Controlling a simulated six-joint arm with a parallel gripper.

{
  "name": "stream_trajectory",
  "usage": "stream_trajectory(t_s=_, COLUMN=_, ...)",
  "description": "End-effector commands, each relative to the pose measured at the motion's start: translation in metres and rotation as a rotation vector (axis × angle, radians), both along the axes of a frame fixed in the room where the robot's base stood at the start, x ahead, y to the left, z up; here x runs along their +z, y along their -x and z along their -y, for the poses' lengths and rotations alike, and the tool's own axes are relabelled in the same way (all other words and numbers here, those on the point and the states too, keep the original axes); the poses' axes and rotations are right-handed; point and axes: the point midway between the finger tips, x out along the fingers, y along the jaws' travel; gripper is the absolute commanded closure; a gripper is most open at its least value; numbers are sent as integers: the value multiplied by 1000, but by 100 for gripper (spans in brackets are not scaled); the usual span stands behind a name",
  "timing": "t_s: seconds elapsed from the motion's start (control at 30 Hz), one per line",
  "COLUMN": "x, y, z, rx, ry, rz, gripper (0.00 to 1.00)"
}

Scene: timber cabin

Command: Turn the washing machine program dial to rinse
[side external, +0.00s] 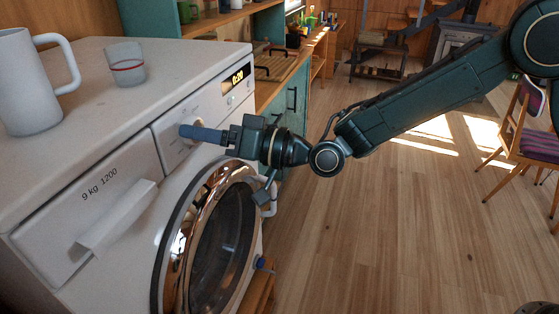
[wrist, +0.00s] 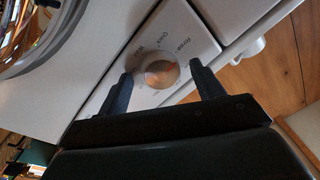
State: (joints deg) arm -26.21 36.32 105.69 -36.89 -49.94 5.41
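The washing machine (side external: 110,215) stands at the left in the side view, its control panel facing my arm. In the wrist view the round, shiny program dial (wrist: 158,74) sits on the white panel. Small labels ring it; I can make out "Quick" and what looks like "Rinse", but not where the dial points. My gripper (wrist: 161,69) is open, one dark finger on each side of the dial, with a gap visible to each. In the side view my gripper (side external: 188,131) reaches the panel and hides most of the dial.
A white mug (side external: 30,85) and a glass (side external: 124,65) stand on the machine's top. The lit display (side external: 236,78) is beyond the dial. The round door (side external: 215,245) is below, and the drawer handle (side external: 115,218) sticks out nearer the camera.

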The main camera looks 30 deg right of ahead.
Motion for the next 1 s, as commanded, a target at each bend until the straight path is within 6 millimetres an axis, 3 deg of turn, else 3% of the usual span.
stream_trajectory(t_s=0.47, x=0, y=6, z=9, rx=-2, ry=0, rz=1, gripper=33)
stream_trajectory(t_s=1.0, x=-5, y=47, z=55, rx=-2, ry=1, rz=-1, gripper=33)
